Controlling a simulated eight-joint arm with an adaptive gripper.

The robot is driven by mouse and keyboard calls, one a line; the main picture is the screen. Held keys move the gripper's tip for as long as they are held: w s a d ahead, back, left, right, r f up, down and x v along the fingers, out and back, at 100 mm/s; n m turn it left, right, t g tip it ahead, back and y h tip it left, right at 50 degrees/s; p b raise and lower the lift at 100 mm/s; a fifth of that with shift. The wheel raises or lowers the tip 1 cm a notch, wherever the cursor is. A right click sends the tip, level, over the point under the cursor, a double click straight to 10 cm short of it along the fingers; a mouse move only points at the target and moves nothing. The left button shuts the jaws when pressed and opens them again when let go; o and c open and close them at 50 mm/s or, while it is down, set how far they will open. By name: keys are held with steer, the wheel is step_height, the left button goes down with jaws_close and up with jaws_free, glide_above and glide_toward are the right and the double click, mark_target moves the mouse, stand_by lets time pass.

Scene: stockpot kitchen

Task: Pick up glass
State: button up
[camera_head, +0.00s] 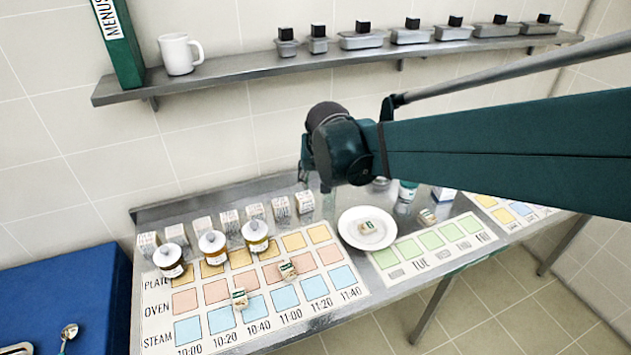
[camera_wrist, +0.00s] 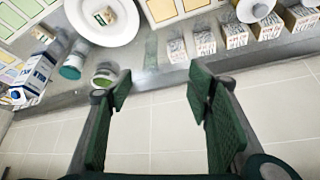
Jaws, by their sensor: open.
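In the wrist view my gripper (camera_wrist: 160,84) is open and empty, its two green fingers wide apart over the metal counter's wall-side edge. A faint, see-through greenish upright shape (camera_wrist: 150,54) lies beyond the gap between the fingertips; it may be the glass, but I cannot tell for sure. It stands between a row of small boxes (camera_wrist: 205,42) and a short round jar (camera_wrist: 104,74), apart from the fingers. In the head view my arm's dark end covers this area, and the fingers cannot be made out.
A white plate (camera_head: 351,230) with a small labelled item lies close by. A teal-and-white container (camera_wrist: 74,58) and a carton (camera_wrist: 34,78) stand beside the jar. Lidded jars (camera_head: 255,235) stand on the printed chart. A shelf (camera_head: 230,72) with a mug (camera_head: 180,54) runs above.

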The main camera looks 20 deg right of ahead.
steer(key=w+d+f+m+b, duration=0.1)
steer(key=w+d+f, duration=0.1)
steer(key=w+f, duration=0.3)
steer(key=w+d+f+m+g+h+b, duration=0.1)
steer(key=w+d+f+m, duration=0.1)
steer(key=w+f, duration=0.4)
steer(key=w+d+f+m+h+b, duration=0.1)
steer(key=w+d+f, duration=0.3)
steer(key=w+f, duration=0.2)
steer(key=shift+d+f, duration=0.2)
steer(key=shift+f, duration=0.05)
steer(key=shift+b+x, duration=0.4)
steer(key=shift+x, duration=0.85)
steer(key=shift+d+f, duration=0.1)
steer(key=shift+f, duration=0.05)
steer(key=shift+b+x, duration=0.5)
steer(key=shift+x, duration=1.95)
steer(key=shift+s+d, duration=0.15)
steer(key=shift+c, duration=0.3)
steer(key=c, duration=1)
